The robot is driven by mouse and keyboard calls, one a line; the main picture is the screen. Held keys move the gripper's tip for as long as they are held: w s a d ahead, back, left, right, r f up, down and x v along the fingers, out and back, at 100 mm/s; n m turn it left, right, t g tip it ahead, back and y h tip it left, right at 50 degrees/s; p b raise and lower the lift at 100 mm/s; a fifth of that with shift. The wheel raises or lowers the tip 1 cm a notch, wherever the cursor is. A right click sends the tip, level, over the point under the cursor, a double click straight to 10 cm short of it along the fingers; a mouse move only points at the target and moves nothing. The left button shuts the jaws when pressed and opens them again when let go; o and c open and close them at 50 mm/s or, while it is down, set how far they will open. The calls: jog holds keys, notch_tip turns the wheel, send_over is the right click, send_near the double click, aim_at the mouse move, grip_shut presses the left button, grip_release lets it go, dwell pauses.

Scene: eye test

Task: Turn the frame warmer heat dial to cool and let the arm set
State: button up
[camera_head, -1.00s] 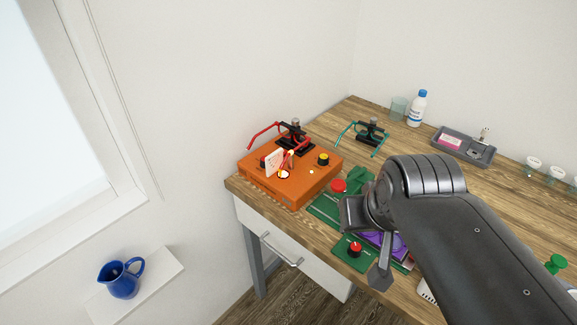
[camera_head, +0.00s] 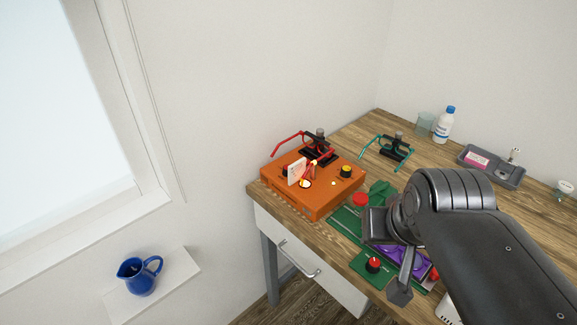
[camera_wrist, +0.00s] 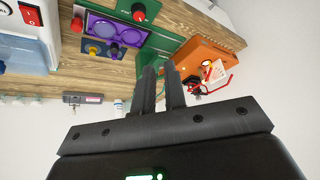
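An orange box (camera_head: 312,195), which looks like the frame warmer, sits on the table's left corner. On it are a black knob with a yellow cap (camera_head: 346,171), a white card (camera_head: 297,171), a small bright lamp (camera_head: 305,184) and red glasses in a black stand (camera_head: 319,147). A darker knob (camera_head: 285,171) is partly behind the card. I cannot tell which knob is the heat dial; no setting is readable. The orange box (camera_wrist: 205,55) is also in the wrist view, beyond my gripper (camera_wrist: 160,70). Its two fingers are apart with nothing between them, clear of the box.
Green boards with a red button (camera_head: 360,199) and a black-and-red knob (camera_head: 373,264) lie right of the box, near my arm. Teal glasses (camera_head: 388,148), a bottle (camera_head: 444,124) and a grey tray (camera_head: 493,171) stand behind. A blue jug (camera_head: 138,275) is on a ledge.

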jog(key=o, duration=0.8)
jog(key=w+a+r+m, duration=0.1)
jog(key=w, duration=0.2)
jog(key=w+r+m+g, duration=0.1)
jog(key=w, duration=0.2)
jog(key=w+a+r+m, duration=0.1)
jog(key=w+r, duration=0.1)
jog(key=w, duration=0.2)
jog(key=shift+a+g+y, duration=0.3)
jog(key=shift+c, duration=0.2)
jog(key=shift+o, duration=0.4)
jog(key=w+a+m+g, duration=0.1)
jog(key=w+a+m, duration=0.2)
jog(key=w, duration=0.7)
jog(key=shift+a+m, duration=0.3)
jog(key=shift+a, duration=0.15)
jog(key=m+g, duration=0.3)
jog(key=m, duration=0.3)
send_near(288, 167)
jog(key=f, duration=0.9)
jog(key=shift+a, duration=0.2)
jog(key=shift+c, duration=0.3)
jog(key=shift+r, duration=0.1)
jog(key=c, duration=0.9)
